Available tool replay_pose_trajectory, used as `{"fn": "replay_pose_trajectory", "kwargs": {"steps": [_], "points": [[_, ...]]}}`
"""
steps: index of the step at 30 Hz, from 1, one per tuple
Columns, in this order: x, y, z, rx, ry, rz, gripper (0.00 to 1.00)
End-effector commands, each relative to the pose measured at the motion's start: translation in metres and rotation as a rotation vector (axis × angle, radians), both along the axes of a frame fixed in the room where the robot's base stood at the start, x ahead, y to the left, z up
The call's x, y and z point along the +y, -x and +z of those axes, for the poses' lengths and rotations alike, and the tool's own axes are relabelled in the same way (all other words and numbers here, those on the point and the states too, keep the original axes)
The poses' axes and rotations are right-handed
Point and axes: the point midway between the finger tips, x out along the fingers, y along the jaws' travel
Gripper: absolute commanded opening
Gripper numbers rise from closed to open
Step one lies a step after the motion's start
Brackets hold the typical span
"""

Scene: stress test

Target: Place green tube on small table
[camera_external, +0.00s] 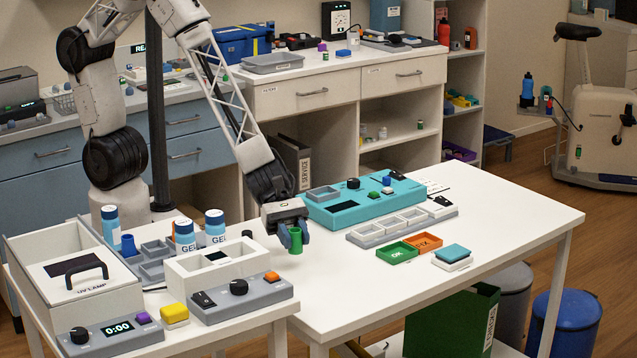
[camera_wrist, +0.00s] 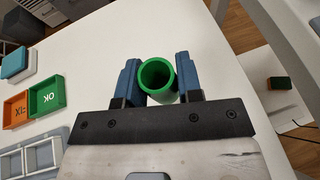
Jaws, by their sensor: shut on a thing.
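The green tube (camera_external: 296,240) is an open-topped cylinder, held upright between the blue fingers of my gripper (camera_external: 292,232). In the wrist view its round rim (camera_wrist: 157,76) shows between the two fingers (camera_wrist: 158,82). The tube is over the near left part of the large white table (camera_external: 390,300); whether its base touches the surface I cannot tell. A smaller white table (camera_external: 145,345) on the left carries devices and bottles. Which one the task calls the small table is not marked.
The green OK tray (camera_external: 397,253) and orange tray (camera_external: 424,243) lie right of my gripper. A teal device (camera_external: 355,208) and grey compartment tray (camera_external: 400,224) stand behind. Grey control box (camera_external: 240,300) and bottles (camera_external: 215,225) crowd the left table. The large table's front right is clear.

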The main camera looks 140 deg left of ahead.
Motion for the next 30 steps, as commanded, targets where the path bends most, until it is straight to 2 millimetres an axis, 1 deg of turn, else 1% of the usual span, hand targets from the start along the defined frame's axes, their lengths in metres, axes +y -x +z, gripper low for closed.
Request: {"fn": "replay_pose_trajectory", "kwargs": {"steps": [5,8,11,14,19,24,30], "points": [[-0.001,-0.003,0.001,0.000,0.000,0.001,0.11],[-0.003,-0.009,0.003,0.000,-0.001,0.003,0.11],[-0.006,-0.020,0.009,-0.003,-0.002,0.005,0.11],[-0.012,-0.035,0.016,-0.003,-0.001,0.012,0.11],[-0.026,-0.068,0.034,-0.004,-0.002,0.031,0.11],[-0.045,-0.103,0.059,-0.005,-0.001,0.058,0.11],[-0.071,-0.137,0.090,-0.004,-0.002,0.095,0.11]]}}
